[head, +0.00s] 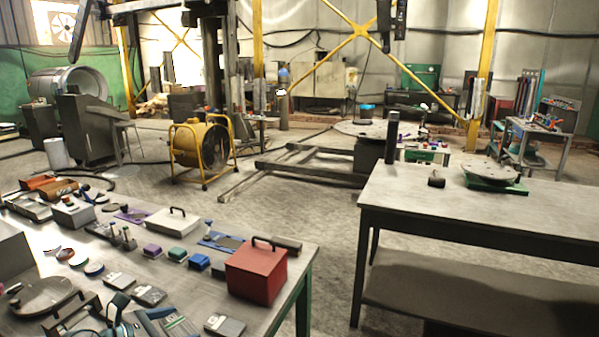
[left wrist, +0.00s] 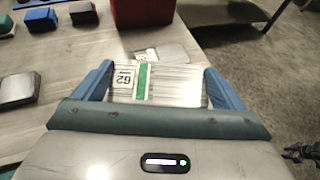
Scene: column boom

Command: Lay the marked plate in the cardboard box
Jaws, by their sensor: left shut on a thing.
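My left gripper (left wrist: 158,80) has blue fingers and is shut on a ribbed, silvery plate (left wrist: 180,92). The plate carries a white label that reads 62 upside down and a green stripe. Whether the plate touches the tabletop is hard to tell.
A red box with a handle (head: 257,270) stands at the table's right corner. A labelled grey plate (head: 225,325) lies near the front edge. Small blocks and tools crowd the table (head: 290,310). A mostly bare grey table (head: 480,208) stands at right, with open floor between.

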